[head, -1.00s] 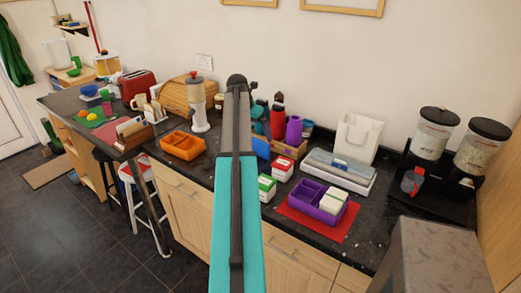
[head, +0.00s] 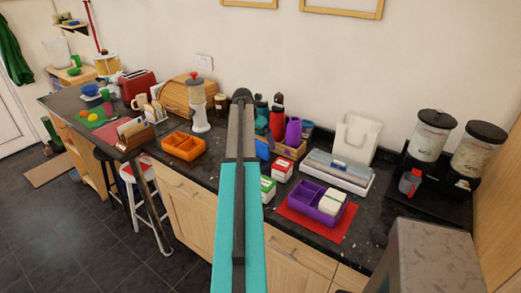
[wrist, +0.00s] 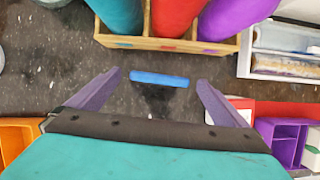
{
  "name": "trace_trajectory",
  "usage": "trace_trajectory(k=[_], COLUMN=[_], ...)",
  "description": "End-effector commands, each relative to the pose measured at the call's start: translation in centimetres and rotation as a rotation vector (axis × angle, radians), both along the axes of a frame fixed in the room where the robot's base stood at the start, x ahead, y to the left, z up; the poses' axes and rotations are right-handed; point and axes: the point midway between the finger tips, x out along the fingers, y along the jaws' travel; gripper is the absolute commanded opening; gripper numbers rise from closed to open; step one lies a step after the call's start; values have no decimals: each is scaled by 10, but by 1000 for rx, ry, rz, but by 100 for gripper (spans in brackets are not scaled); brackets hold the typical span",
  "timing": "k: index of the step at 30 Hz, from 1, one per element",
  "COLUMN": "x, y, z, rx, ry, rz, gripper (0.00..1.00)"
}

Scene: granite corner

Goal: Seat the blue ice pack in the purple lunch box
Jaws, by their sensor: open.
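The blue ice pack (wrist: 159,79) shows from above as a thin strip, apparently standing on edge on the dark worktop. In the head view the ice pack (head: 263,149) is partly hidden by my arm. My gripper (wrist: 160,84) is open above it, one finger on each side, with gaps between. My arm hides the gripper in the head view. The purple lunch box (head: 304,207) sits on a red mat to the right. White food fills its right part, and its left compartments look empty. The box's edge (wrist: 283,130) also shows at the wrist view's lower right.
A wooden crate (wrist: 170,44) of teal, red and purple bottles stands just beyond the pack. Red-and-white cartons (head: 282,169) and a green one (head: 267,188) stand between pack and lunch box. An orange divided box (head: 183,146) is at left. A grey-white case (head: 338,175) lies behind the lunch box.

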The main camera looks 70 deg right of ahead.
Motion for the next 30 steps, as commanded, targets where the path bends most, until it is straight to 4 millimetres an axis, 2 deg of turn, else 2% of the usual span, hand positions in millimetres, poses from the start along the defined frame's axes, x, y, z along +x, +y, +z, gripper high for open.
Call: trace_trajectory(k=[15, 26, 30], x=[0, 0, 0], y=[0, 0, 0], z=[0, 0, 0], rx=[0, 0, -1], ry=[0, 0, -1], rz=[0, 0, 0], gripper=[98, 38, 38])
